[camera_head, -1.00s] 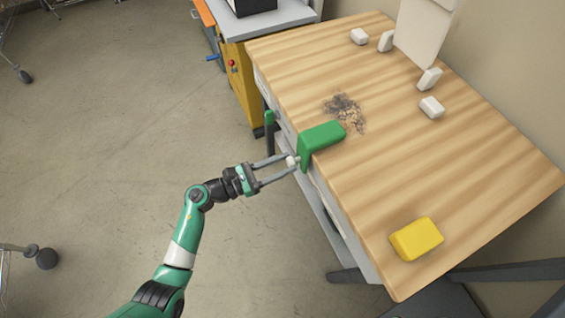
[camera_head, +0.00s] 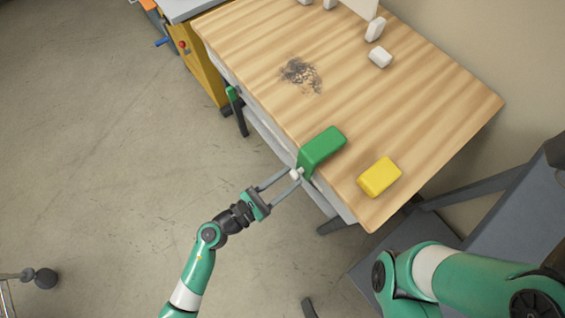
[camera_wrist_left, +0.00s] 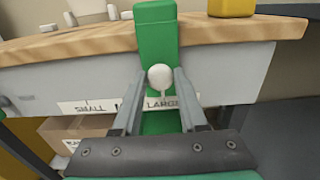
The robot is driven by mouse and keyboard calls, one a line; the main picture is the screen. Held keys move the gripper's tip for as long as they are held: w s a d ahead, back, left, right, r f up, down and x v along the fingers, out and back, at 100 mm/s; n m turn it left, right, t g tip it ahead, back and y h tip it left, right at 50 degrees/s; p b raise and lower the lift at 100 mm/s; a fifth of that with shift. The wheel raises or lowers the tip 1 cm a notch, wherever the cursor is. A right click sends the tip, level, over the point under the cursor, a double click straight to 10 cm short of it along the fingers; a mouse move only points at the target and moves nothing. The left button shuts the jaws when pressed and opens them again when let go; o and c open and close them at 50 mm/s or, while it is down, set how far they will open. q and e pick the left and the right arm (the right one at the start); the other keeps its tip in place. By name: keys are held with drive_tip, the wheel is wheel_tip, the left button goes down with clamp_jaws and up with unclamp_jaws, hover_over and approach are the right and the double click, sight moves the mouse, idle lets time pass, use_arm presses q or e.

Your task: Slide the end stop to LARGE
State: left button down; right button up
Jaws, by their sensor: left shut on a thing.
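The green end stop (camera_head: 322,150) sits over the table's front edge, close to the yellow block. It also shows in the left wrist view (camera_wrist_left: 157,35), with a round white knob (camera_wrist_left: 160,77) on its front face. My left gripper (camera_head: 288,180) is shut on this knob, a finger on either side. The label strip (camera_wrist_left: 90,107) below reads SMALL at left and LARGE under the knob. The middle label is mostly hidden by my left finger. The stop stands in line with LARGE. My right gripper is out of view.
The yellow block (camera_head: 379,177) lies on the wooden tabletop (camera_head: 420,110), just right of the stop. A dark scuffed patch (camera_head: 301,75) and a white block (camera_head: 380,57) lie farther back. The yellow cabinet (camera_head: 205,75) stands at upper left. Open floor lies left of the table.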

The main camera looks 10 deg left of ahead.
use_arm(q)
drive_tip(key=shift+d+r, duration=0.1)
drive_tip(key=shift+d, duration=0.05)
drive_tip(key=c, duration=0.9)
unclamp_jaws()
drive_tip(key=o, duration=0.4)
drive_tip(key=shift+s+d, duration=0.1)
drive_tip(key=shift+s, duration=0.05)
drive_tip(key=shift+o, duration=0.2)
drive_tip(key=shift+s+a, duration=0.2)
drive_tip(key=shift+a, duration=0.1)
drive_tip(key=p+v, duration=0.2)
drive_tip(key=v, duration=0.9)
